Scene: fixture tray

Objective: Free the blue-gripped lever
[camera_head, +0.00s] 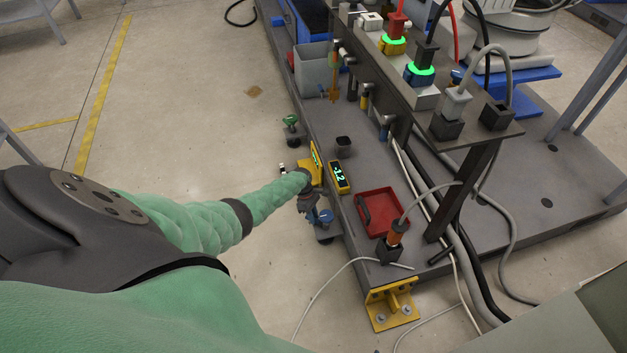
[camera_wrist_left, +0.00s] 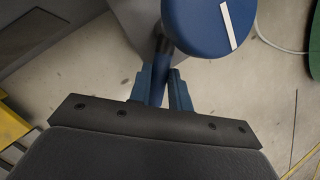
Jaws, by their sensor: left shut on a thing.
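A small lever with a blue grip (camera_head: 384,132) hangs from the front of the raised dark rail, beside one with a yellow grip (camera_head: 365,102). A blue round knob (camera_head: 326,216) stands at the bench's left edge; it shows large with a white stripe in the left wrist view (camera_wrist_left: 208,22). My left gripper (camera_head: 307,204) is at this knob. In the left wrist view its two fingers (camera_wrist_left: 160,92) are closed on a narrow dark blue bar (camera_wrist_left: 159,72) that runs up beside the knob. My right gripper is out of view.
A green knob (camera_head: 291,121) stands farther along the edge. A yellow display (camera_head: 339,177), a red tray (camera_head: 381,212) and a black cup (camera_head: 343,145) are on the bench. A grey bin (camera_head: 314,68) is behind. Cables hang at the right. Floor to the left is clear.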

